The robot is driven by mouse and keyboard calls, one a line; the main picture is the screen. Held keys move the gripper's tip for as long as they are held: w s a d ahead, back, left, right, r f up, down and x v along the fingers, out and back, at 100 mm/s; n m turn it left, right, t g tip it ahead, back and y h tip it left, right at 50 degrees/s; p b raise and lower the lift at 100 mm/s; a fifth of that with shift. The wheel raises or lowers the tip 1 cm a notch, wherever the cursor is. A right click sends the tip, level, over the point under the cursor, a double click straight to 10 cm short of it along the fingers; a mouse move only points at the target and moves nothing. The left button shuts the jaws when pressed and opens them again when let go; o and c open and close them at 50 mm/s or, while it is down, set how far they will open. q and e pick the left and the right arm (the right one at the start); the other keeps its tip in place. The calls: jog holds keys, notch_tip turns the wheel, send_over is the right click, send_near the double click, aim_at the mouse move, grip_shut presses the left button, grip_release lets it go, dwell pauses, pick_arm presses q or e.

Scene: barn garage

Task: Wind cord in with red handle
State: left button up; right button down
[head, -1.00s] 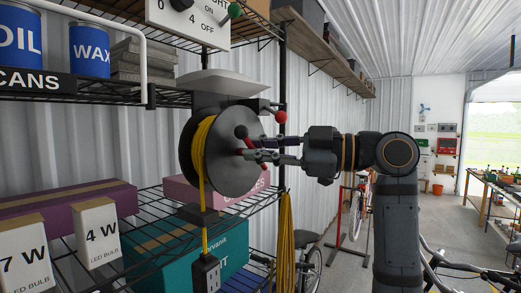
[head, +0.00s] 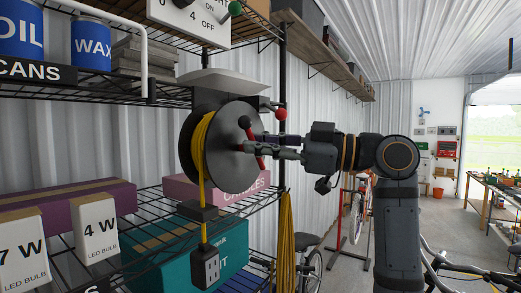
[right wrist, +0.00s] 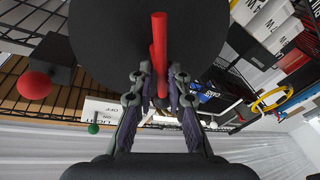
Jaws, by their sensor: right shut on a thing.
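A black cord reel (head: 228,160) is mounted under a grey cover on the shelf rack, with yellow cord (head: 199,150) wound on it. The cord hangs down through a black block to a dark outlet box (head: 205,268). The red handle (head: 254,146) stands on the reel's near face; in the right wrist view it is a red bar (right wrist: 159,45) in front of the dark disc. My right gripper (head: 257,150) is shut on the red handle, its fingers (right wrist: 154,82) on both sides of it. My left gripper is out of view.
A lever with a red ball (head: 281,114) sticks out just above and right of the reel. A teal box (head: 215,250), a pink box (head: 185,188) and bulb boxes (head: 96,228) fill the shelves. A yellow cord bundle (head: 286,240) hangs below right.

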jog(key=shift+w+d+f+m+t+y+b, duration=0.1)
jog(key=shift+f+m+t+y+b, duration=0.4)
jog(key=shift+m, duration=1.05)
jog(key=shift+w+d+r+m+t+h+b, duration=0.1)
jog(key=shift+r+m+t+b, duration=0.15)
jog(key=shift+m+b, duration=0.9)
jog(key=shift+m+p, duration=0.35)
jog(key=shift+m, duration=0.35)
jog(key=c, duration=1.4)
grip_release()
jog(key=shift+r, duration=0.1)
jog(key=shift+o, duration=0.2)
jog(key=v, duration=1.2)
